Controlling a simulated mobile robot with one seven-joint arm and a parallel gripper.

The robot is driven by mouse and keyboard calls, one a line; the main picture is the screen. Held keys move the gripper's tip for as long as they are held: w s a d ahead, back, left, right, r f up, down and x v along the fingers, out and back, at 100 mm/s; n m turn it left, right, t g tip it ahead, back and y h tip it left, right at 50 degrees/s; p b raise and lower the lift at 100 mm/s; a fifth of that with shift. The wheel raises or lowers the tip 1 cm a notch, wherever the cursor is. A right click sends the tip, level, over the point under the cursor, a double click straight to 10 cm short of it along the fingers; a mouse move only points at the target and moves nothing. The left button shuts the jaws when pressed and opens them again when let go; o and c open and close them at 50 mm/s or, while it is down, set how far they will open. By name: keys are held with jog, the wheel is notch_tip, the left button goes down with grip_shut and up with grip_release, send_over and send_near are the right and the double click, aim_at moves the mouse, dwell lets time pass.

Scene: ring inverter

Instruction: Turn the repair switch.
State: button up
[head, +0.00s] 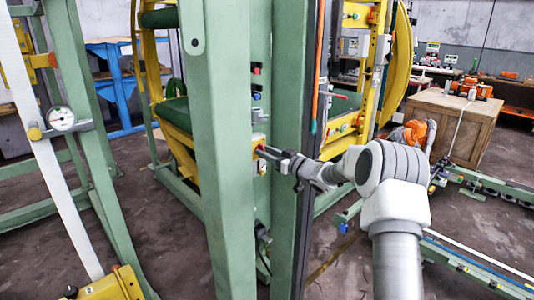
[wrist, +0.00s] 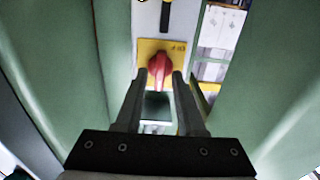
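The repair switch is a red knob (wrist: 160,70) on a yellow plate (wrist: 177,46), set on a panel between green posts. In the wrist view my gripper (wrist: 159,76) has its two dark fingers apart, one on each side of the lower part of the knob. I cannot tell whether the fingers touch it. In the head view my gripper (head: 268,152) reaches left between the green posts to the yellow plate (head: 258,142). The knob is mostly hidden there by the fingers.
A green post (head: 227,200) stands close left of my gripper and another green post (head: 290,220) close below it. A wooden crate (head: 455,122) stands at the right. A gauge (head: 61,119) is on the frame at the left.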

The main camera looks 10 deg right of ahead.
grip_shut()
jog(key=shift+f+n+b, duration=0.1)
jog(key=shift+n+b, duration=0.2)
jog(key=shift+b, duration=0.1)
jog(key=shift+s+a+f+n+b, duration=0.1)
jog(key=shift+f+n+b, duration=0.05)
jog(key=shift+n+b, duration=3.9)
jog(key=shift+s+a+f+n+b, duration=0.1)
jog(key=shift+n+b, duration=3.35)
jog(key=shift+n, duration=1.1)
jog(key=shift+o, duration=1)
grip_release()
jog(key=shift+r, duration=0.1)
